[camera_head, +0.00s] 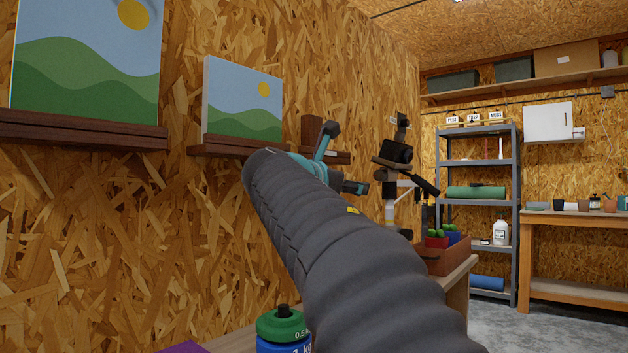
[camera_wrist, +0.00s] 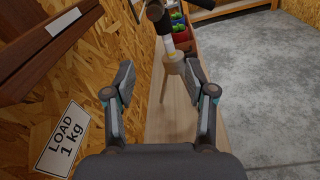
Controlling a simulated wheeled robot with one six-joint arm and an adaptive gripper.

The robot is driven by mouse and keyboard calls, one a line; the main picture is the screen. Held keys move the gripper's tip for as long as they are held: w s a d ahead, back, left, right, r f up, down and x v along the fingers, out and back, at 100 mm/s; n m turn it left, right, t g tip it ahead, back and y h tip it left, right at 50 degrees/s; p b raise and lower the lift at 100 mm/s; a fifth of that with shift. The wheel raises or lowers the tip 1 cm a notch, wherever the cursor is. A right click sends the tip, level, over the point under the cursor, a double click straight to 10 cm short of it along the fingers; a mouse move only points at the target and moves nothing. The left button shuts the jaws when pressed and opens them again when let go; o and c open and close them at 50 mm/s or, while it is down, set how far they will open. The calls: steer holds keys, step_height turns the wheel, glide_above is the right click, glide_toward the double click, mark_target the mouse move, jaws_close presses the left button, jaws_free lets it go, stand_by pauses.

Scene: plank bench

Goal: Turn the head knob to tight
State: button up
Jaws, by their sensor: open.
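A tripod-like stand with a dark head (camera_head: 396,153) is on the bench, beyond my gripper in the head view. A tilted dark bar or handle slopes down to the right from the head. The gripper (camera_head: 346,158) also shows in the head view.
A planter box (camera_head: 448,258) with red and blue pots stands on the bench behind the stand. A blue jar with a green lid (camera_head: 281,326) is near. Wall ledges with landscape pictures (camera_head: 243,101) line the left. Bare floor (camera_wrist: 268,100) lies right of the bench.

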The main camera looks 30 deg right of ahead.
mark_target(378, 176)
steer(key=shift+n+h, duration=0.3)
steer(key=shift+h, duration=0.1)
steer(key=x, duration=0.5)
steer(key=r+p+x, duration=0.1)
steer(key=x, duration=0.8)
steer(key=shift+w+d+r+p, duration=0.2)
steer(key=shift+w+r+p, duration=0.05)
steer(key=shift+r+p, duration=0.1)
jaws_close()
